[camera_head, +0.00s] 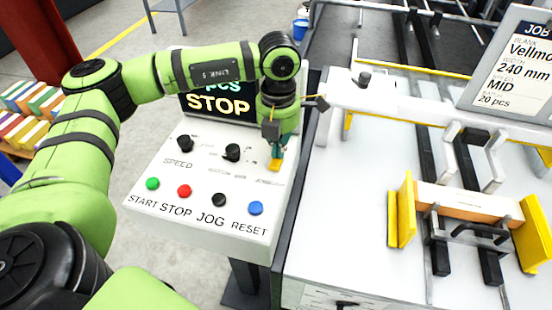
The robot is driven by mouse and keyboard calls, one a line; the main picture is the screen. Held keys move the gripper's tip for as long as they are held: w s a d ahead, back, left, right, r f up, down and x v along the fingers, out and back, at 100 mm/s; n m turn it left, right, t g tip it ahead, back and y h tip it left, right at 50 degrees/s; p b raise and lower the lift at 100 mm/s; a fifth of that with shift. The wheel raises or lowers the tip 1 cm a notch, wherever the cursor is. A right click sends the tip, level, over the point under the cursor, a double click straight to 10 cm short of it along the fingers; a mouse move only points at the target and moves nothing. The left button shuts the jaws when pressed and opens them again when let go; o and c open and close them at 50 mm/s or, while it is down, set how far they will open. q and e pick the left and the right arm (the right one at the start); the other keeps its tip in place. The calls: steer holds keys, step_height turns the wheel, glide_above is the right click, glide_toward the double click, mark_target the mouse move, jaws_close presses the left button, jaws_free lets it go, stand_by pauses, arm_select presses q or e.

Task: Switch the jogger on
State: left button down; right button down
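The white control panel (170,215) stands below my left arm. Its display (218,104) reads STOP, partly covered by my arm. A black SPEED knob (186,143) and a second black knob (232,152) sit on its upper part; the small lettering right of SPEED is unreadable, so I cannot tell which control is the jogger's. My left gripper (276,150) points down over the panel's right side, right of the second knob. A small orange-yellow piece (274,165) shows at its tip; I cannot tell whether it is a switch or fingertip. My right gripper is out of view.
Along the panel's front are green START (153,184), red STOP (184,191), black JOG (219,200) and blue RESET (256,208) buttons. A job sign (515,70) stands behind.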

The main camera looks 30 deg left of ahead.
arm_select(q)
steer(key=shift+r+p, duration=1.8)
steer(key=shift+r, duration=1.65)
